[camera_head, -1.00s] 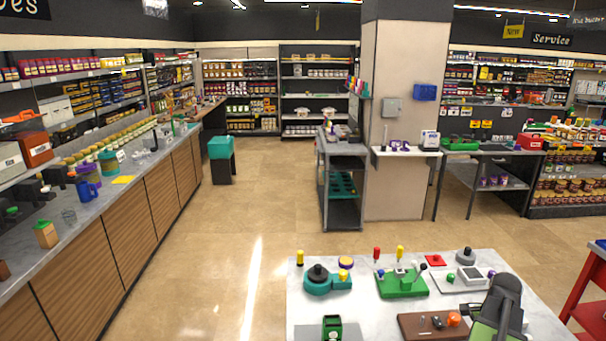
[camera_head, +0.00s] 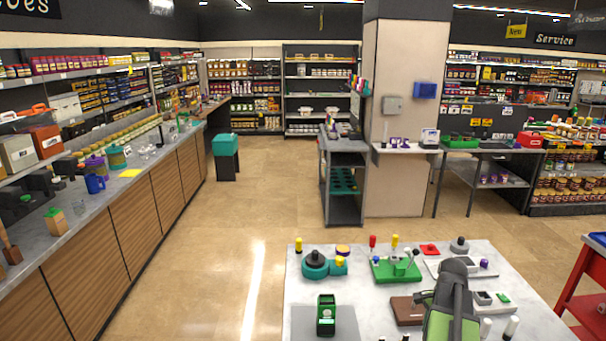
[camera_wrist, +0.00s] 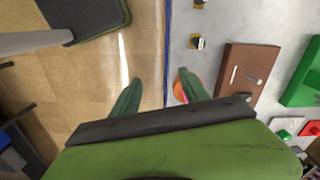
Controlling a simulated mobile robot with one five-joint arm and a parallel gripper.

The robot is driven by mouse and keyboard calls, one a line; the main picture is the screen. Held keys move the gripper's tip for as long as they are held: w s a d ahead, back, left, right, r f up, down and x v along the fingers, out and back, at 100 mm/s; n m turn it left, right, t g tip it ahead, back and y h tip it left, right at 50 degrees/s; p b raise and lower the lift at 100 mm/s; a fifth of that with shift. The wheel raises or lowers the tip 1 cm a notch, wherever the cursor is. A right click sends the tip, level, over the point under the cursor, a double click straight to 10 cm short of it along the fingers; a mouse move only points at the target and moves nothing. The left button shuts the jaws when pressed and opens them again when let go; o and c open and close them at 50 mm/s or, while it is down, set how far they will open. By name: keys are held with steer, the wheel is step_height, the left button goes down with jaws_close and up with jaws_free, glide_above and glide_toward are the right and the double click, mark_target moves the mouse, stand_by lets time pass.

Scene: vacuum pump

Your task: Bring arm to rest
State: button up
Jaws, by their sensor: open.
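My gripper (camera_wrist: 158,88) shows in the wrist view as two dark green fingers spread apart, with nothing held between them. It hangs over the blue edge (camera_wrist: 167,45) of the marble-topped table. An orange round thing (camera_wrist: 181,90) shows partly behind the right finger; I cannot tell its distance from the finger. In the head view my arm (camera_head: 452,300) reaches over the table (camera_head: 375,312) from the lower right. Its fingertips are hidden there.
A brown board (camera_head: 407,310) lies left of my arm. A teal device with a black knob (camera_head: 316,265), a green lever box (camera_head: 396,268) and a green device (camera_head: 326,315) stand on the table. A red cart (camera_head: 585,300) stands to the right. Open floor (camera_head: 205,285) lies left.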

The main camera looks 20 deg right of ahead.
steer(key=w+a+f+n+b, duration=0.1)
steer(key=w+a+n, duration=0.2)
steer(key=a, duration=0.7)
steer(key=w+a+f+n+b, duration=0.2)
steer(key=w+a, duration=0.3)
steer(key=a, duration=0.5)
steer(key=w+a+f+n+b, duration=0.1)
steer(key=w+a+n, duration=0.3)
steer(key=a, duration=0.7)
steer(key=shift+w+f+b, duration=0.4)
steer(key=shift+w+f, duration=0.2)
steer(key=shift+f, duration=0.1)
steer(key=s+a+n+b, duration=0.1)
steer(key=a+n, duration=0.9)
steer(key=shift+s+a+f, duration=0.2)
steer(key=shift+s+f, duration=0.15)
steer(key=shift+f, duration=0.1)
